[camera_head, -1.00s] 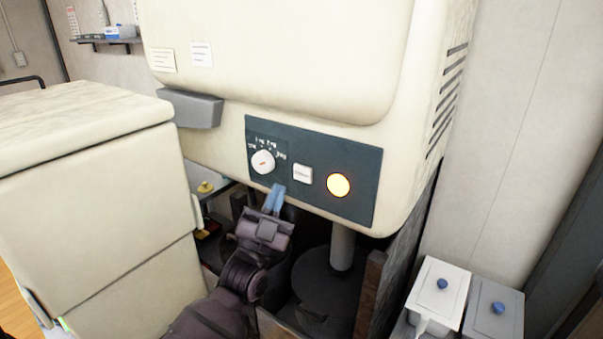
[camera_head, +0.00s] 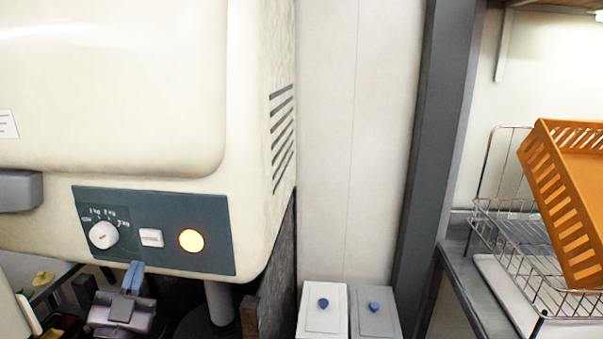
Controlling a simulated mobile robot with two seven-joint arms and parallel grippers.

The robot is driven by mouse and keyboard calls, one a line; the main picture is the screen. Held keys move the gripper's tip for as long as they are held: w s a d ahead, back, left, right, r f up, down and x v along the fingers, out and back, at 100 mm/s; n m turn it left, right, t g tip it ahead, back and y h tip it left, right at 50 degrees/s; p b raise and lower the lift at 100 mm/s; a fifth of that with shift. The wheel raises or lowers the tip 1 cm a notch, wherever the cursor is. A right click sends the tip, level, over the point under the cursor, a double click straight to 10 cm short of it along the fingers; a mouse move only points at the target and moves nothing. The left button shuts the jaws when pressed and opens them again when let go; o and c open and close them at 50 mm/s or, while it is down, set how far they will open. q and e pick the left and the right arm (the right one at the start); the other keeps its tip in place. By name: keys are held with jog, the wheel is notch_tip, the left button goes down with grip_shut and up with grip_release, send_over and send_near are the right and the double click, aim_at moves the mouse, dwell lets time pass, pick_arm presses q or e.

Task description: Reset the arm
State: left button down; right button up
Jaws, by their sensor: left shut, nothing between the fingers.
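My left gripper (camera_head: 134,277) is at the lower left, with its blue fingertips pointing up. The fingers are shut together and hold nothing. They are just below the dark control panel (camera_head: 205,253) of the cream machine (camera_head: 262,190); I cannot tell whether they touch it. The panel carries a white dial (camera_head: 103,235), a white square button (camera_head: 151,237) and a lit yellow round lamp (camera_head: 191,240). My left forearm is cut off by the bottom edge. My right gripper is not in view.
Two lidded containers with blue knobs, one white (camera_head: 322,318) and one grey (camera_head: 375,318), stand at the bottom middle. A dark grey post (camera_head: 430,150) rises behind them. At the right, an orange basket (camera_head: 570,205) leans in a wire rack (camera_head: 515,232) on a counter.

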pick_arm(q)
jog(key=s+d+f+n+g, duration=0.1)
jog(key=s+f+n+g, duration=0.2)
jog(key=f, duration=0.7)
jog(key=s+d+f+g, duration=0.2)
jog(key=f+g, duration=0.4)
jog(key=f, duration=0.4)
jog(key=s+f+n+g, duration=0.1)
jog(key=s+f+g, duration=0.3)
jog(key=s+f, duration=0.8)
jog(key=shift+s+d+f, duration=0.15)
jog(key=shift+s+d, duration=0.15)
jog(key=shift+s, duration=0.9)
